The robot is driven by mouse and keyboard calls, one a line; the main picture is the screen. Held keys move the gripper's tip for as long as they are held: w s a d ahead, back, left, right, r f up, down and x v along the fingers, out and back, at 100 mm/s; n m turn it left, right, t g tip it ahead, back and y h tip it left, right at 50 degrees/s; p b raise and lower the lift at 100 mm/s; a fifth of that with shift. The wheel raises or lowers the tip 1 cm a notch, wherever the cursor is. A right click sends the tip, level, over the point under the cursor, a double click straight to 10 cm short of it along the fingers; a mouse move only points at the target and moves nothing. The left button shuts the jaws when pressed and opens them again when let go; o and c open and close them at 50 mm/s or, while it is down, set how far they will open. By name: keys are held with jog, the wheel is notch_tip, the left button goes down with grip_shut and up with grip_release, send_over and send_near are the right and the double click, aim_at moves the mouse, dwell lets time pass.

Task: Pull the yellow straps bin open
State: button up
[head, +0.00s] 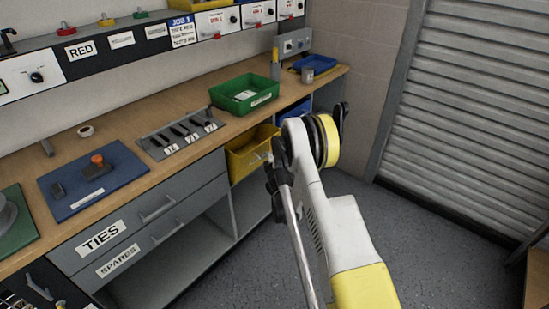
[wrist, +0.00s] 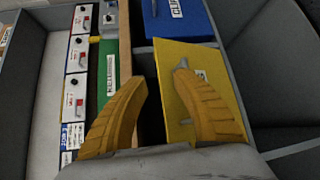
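The yellow bin (head: 246,158) sits below the bench edge, right of the grey drawers, and its dark inside shows above its front. In the wrist view the yellow bin's front (wrist: 172,58) lies on the right, with a partly covered white label. My gripper (head: 276,178) is at the right side of the bin in the head view. In the wrist view my gripper (wrist: 161,78) has its two fingers apart. The right finger overlaps the bin front; the left finger is near the bench edge. Whether either finger touches the bin cannot be told.
A blue bin (wrist: 180,18) is beside the yellow one. A green tray (head: 245,94) stands on the wooden bench (head: 115,131) above. Grey drawers labelled TIES (head: 140,212) and SPARES are to the left. Open floor (head: 440,265) lies to the right, before a shutter (head: 465,110).

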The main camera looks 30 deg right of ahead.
jog(key=shift+r, duration=0.8)
